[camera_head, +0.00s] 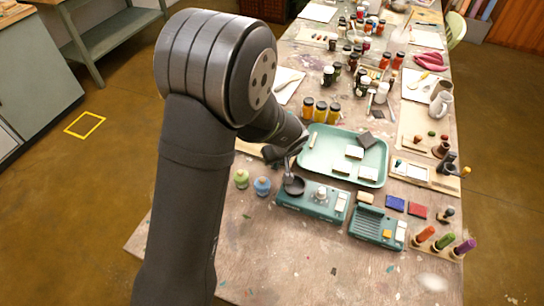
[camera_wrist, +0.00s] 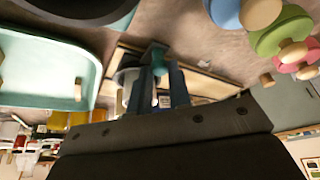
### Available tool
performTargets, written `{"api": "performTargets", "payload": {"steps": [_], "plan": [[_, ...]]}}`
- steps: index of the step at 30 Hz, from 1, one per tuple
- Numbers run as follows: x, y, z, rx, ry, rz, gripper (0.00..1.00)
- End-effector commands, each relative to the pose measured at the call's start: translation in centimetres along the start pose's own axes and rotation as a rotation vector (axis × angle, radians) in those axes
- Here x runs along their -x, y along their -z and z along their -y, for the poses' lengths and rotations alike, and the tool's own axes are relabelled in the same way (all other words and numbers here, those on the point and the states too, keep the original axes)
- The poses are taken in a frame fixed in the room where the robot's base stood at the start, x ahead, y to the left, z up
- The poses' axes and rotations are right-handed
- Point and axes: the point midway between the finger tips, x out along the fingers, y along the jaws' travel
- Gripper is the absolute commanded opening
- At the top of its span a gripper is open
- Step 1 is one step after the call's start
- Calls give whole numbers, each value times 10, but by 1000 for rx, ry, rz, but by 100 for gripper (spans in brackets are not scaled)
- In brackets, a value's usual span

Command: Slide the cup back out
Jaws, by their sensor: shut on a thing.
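The cup (camera_head: 294,186) is a small dark round bowl at the left end of a teal device (camera_head: 318,204) in the head view. It looks level. Whether it rests on the device or is held just clear of it, I cannot tell. My gripper (camera_head: 290,158) is just above and behind the cup, partly hidden by my arm. A dark round shape cut off at the top left of that view may be the cup.
A pale green tray (camera_head: 312,172) with white blocks lies behind the device. Green (camera_head: 241,179) and blue (camera_head: 262,186) knobbed pieces stand just left of the cup. A second teal device (camera_head: 372,238) is at the right. The table front (camera_head: 270,265) is mostly clear.

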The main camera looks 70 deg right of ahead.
Motion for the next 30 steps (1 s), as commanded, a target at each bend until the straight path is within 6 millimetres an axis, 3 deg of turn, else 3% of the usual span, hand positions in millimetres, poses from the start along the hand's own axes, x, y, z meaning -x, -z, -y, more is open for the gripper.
{"api": "performTargets", "payload": {"steps": [8, 9, 12, 23, 30], "plan": [[1, -4, -4, -3, -8, 3, 0], [1, -4, -5, -4, -8, 3, 20], [1, -4, -5, -4, -8, 3, 39], [4, -2, -3, -3, -6, 1, 39], [36, -2, -3, -2, -9, -1, 39]]}}
